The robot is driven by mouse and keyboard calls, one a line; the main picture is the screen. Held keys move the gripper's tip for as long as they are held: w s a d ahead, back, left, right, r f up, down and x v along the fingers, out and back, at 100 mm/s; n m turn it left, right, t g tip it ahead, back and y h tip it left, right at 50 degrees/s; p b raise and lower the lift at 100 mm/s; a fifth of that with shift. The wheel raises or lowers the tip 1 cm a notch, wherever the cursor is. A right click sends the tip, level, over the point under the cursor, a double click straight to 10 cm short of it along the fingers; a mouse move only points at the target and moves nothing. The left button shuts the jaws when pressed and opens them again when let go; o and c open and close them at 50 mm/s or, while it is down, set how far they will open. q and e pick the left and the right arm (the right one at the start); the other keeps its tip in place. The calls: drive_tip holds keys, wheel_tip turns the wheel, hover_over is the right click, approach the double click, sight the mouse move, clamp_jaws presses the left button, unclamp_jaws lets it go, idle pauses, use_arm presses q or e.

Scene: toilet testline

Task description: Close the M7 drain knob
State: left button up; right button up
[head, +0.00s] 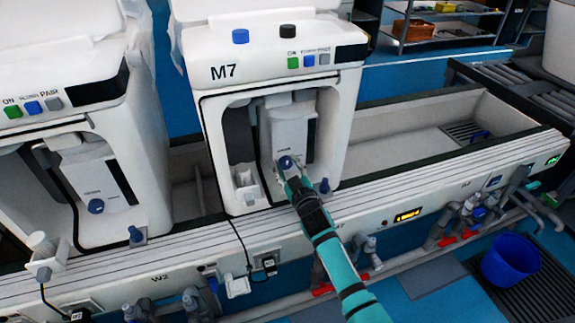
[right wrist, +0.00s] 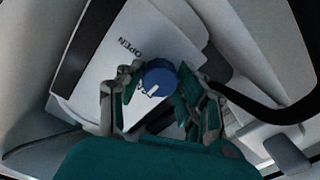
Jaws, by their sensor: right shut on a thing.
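The M7 unit (head: 226,71) is a white machine standing in the middle of the head view. Its blue drain knob (head: 286,162) sits low on the grey-white front panel. My right gripper (head: 289,174) reaches it from below and is shut on it. In the right wrist view, the round blue knob (right wrist: 158,77) lies between the two fingers, with a white mark near its lower edge. The word OPEN shows on the white panel (right wrist: 105,62) beside it; a second label is partly hidden by a finger. My left gripper is not in view.
A similar unit (head: 130,120) with its own blue knob stands at the left. A white trough (head: 400,130) runs to the right of M7. Pipes and red-handled valves (head: 447,240) line the front below. A blue bucket (head: 508,258) stands at the lower right.

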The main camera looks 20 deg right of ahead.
drive_tip(key=shift+n, duration=0.3)
drive_tip(key=o, duration=1.1)
drive_tip(key=shift+o, duration=0.2)
drive_tip(key=s, duration=1.2)
drive_tip(key=shift+d, duration=0.2)
